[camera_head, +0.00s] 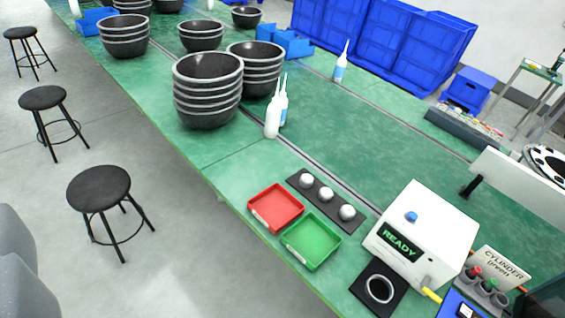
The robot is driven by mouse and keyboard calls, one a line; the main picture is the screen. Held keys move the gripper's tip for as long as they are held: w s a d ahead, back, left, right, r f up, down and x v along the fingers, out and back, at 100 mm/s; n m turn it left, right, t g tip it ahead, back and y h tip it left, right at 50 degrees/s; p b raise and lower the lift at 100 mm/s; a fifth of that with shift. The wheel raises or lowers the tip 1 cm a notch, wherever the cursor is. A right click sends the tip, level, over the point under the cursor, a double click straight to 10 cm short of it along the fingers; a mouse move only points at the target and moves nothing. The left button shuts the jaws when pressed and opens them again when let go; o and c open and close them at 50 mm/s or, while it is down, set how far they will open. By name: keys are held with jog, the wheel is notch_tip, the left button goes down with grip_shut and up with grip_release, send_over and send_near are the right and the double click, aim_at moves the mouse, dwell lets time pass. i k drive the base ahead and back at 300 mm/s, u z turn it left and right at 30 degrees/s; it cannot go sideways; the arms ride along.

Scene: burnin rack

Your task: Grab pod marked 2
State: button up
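No number 2 is readable on anything in view. Three small white rounded pieces, which may be pods, sit in a row on a dark strip (336,224) on the green bench: a far one (306,180), a middle one (326,194) and a near one (347,212). They look upright and apart from each other. Any marks on them are too small to read. My gripper is not in view.
A red tray (275,206) and a green tray (311,241) lie beside the strip. Stacked black bowls (207,100) and white bottles (272,118) stand behind. Stools (98,188) line the left floor.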

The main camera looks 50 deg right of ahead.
aim_at(306, 180)
jog(key=z, duration=0.2)
jog(key=i, duration=1)
jog(key=z, duration=0.4)
